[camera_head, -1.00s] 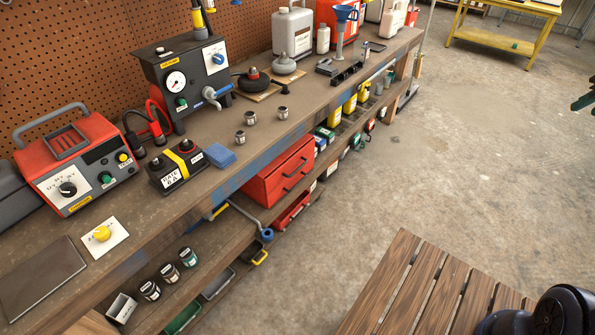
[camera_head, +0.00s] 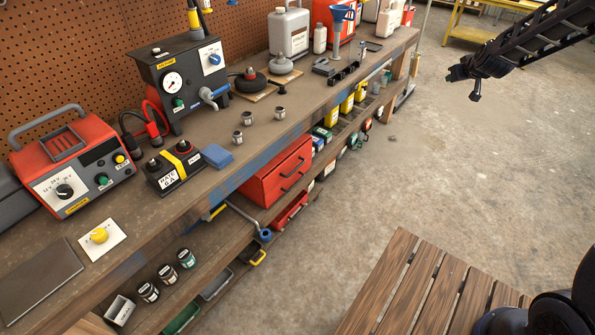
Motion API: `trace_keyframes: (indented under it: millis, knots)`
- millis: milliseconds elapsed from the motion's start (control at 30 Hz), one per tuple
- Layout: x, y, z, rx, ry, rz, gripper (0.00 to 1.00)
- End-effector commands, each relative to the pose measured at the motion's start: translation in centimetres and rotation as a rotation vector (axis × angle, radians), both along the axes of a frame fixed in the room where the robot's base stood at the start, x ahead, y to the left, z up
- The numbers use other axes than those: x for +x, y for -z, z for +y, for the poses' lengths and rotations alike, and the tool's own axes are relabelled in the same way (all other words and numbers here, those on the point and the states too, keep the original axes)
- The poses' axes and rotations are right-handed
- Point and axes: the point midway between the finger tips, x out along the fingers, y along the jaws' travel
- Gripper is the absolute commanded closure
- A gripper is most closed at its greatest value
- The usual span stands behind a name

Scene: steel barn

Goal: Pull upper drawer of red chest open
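The red chest (camera_head: 272,181) sits on the shelf under the workbench, in the middle of the head view. Its front faces right, towards the open floor, and carries dark bar handles. The upper drawer (camera_head: 297,163) looks flush with the chest front. The bench top hides part of the chest from above. My gripper (camera_head: 459,73) is at the upper right, in the air over the floor, well to the right of the chest and apart from it. It is dark and small here, so its opening is unclear. I see nothing held in it.
The workbench (camera_head: 205,175) holds a red charger (camera_head: 75,165), a black gauge box (camera_head: 180,82) and several small parts. Yellow bottles (camera_head: 347,103) stand beyond the chest. A slatted wooden surface (camera_head: 415,290) is at the bottom right. The concrete floor (camera_head: 360,200) between is clear.

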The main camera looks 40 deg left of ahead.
Motion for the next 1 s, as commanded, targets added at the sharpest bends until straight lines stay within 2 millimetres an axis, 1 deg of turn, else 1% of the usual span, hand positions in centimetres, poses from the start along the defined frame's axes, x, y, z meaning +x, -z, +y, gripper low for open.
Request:
trace_keyframes:
  millis: [33,200,267,300,500,633,767,800,967,1000]
  knots:
    - [0.2,1.3,1.9,-0.012,-0.019,-0.016,0.66]
    - [0.9,5.0,7.6,-0.044,-0.066,-0.095,0.66]
    - [0.9,6.4,9.6,-0.057,-0.084,-0.125,0.66]
    - [0.8,7.3,11.0,-0.065,-0.095,-0.144,0.66]
    - [-0.1,12.3,17.4,-0.113,-0.15,-0.247,0.66]
    - [-1.3,15.6,21.2,-0.145,-0.184,-0.319,0.66]
    - [-3.0,19.2,24.9,-0.181,-0.22,-0.393,0.66]
    - [-3.6,20.3,26.0,-0.191,-0.233,-0.416,0.66]
    - [-6.4,24.7,30.0,-0.236,-0.274,-0.515,0.66]
    - [-7.2,25.9,30.8,-0.247,-0.285,-0.539,0.66]
